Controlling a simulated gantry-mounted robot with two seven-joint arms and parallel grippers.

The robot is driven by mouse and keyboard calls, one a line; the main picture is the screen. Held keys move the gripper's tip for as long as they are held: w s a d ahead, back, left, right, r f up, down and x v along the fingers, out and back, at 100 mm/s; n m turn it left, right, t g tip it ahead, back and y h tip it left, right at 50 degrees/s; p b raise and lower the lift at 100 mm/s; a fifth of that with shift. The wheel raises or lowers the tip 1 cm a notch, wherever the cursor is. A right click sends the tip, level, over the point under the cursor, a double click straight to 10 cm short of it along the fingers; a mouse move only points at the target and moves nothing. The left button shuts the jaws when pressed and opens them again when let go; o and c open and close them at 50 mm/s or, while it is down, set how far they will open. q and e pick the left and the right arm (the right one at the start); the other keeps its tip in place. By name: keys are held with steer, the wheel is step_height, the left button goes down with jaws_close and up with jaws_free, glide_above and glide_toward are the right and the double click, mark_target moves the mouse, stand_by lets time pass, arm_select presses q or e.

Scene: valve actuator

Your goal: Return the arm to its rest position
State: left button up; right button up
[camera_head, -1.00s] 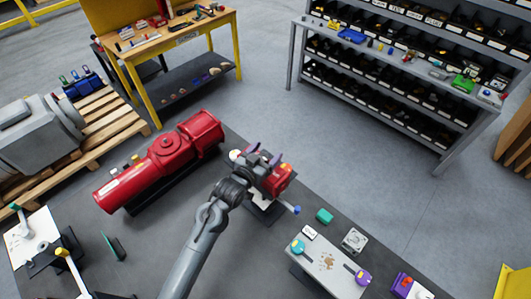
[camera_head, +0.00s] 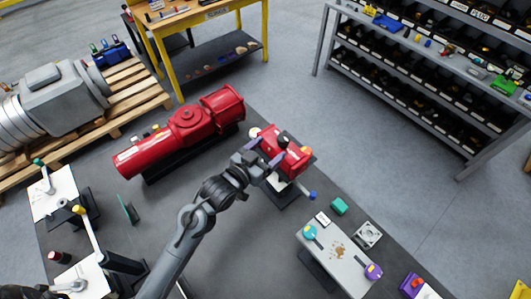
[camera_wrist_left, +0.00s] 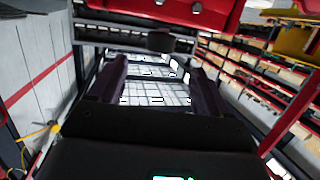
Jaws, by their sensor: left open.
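My left arm comes in from the bottom of the head view. Its left gripper (camera_head: 271,152) is beside the small red valve actuator (camera_head: 292,158), at its left side. In the left wrist view, the two dark fingers of the left gripper (camera_wrist_left: 160,82) stand apart with nothing between them. A red body (camera_wrist_left: 165,12) with bolt heads fills the top of that view, beyond the fingertips. In the head view, the gripper partly hides the small actuator, and I cannot tell whether they touch. My right gripper is not in view.
A large red actuator (camera_head: 190,125) lies left of the gripper on the dark table. A pale panel with teal and purple knobs (camera_head: 335,258) stands at the lower right. Lever stands (camera_head: 52,190) are at the left. A shelf rack (camera_head: 430,75) is behind.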

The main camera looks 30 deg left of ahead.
arm_select(q)
steer(key=shift+s+r, duration=0.1)
steer(key=shift+s, duration=0.3)
